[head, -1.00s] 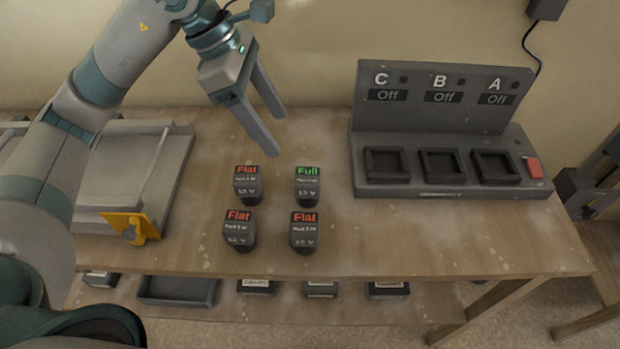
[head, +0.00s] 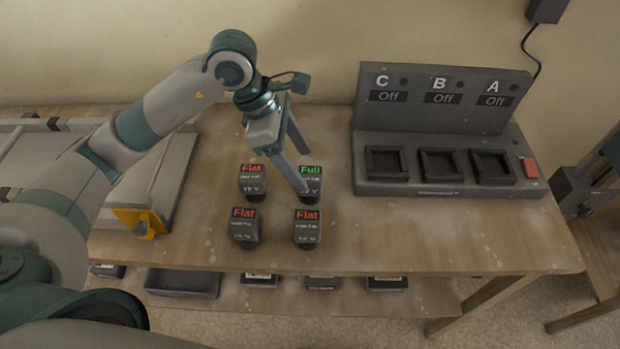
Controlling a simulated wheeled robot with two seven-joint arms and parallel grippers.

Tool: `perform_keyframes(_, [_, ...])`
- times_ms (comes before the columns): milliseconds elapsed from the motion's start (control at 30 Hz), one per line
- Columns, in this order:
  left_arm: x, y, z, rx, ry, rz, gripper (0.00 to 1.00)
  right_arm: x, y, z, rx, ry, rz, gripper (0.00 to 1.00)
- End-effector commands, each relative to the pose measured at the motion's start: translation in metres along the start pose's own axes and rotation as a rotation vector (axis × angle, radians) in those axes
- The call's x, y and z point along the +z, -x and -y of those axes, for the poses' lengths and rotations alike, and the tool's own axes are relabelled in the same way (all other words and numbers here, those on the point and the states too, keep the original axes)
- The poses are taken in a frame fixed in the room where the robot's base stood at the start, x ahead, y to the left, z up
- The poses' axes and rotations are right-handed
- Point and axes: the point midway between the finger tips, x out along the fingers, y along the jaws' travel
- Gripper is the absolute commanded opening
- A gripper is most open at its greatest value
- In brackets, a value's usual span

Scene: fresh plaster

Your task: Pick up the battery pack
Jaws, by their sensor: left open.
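Four dark battery packs stand upright on the wooden table. The pack marked green "Full" (head: 314,184) is at the back right of the group. Packs marked red "Flat" stand at the back left (head: 252,184), front left (head: 243,226) and front right (head: 307,230). My left gripper (head: 307,172) is open and points down over the group. Its near finger partly covers the left side of the Full pack in the picture; I cannot tell whether they touch. My right gripper is not in view.
A grey charger (head: 450,187) with three empty bays marked C, B and A, all "Off", and a red switch (head: 529,168) stands right of the packs. A grey tray-like fixture with an orange bracket (head: 140,220) is at left. Several items lie on the lower shelf (head: 300,298).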

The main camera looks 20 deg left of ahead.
Motion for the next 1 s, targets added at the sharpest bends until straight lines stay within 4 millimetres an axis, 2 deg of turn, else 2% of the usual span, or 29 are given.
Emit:
perform_keyframes(200, [0.000,-0.018,0.000,0.000,0.001,0.001,0.64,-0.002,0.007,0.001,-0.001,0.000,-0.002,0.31])
perform_keyframes(667, [0.000,-0.022,0.000,-0.002,0.001,0.001,0.64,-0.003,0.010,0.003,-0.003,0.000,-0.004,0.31])
perform_keyframes(867, [-0.003,-0.038,-0.002,-0.005,0.002,-0.001,0.64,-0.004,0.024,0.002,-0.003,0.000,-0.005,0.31])
perform_keyframes(1000, [-0.004,-0.055,-0.003,-0.004,0.002,0.001,0.64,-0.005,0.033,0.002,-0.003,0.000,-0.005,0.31])
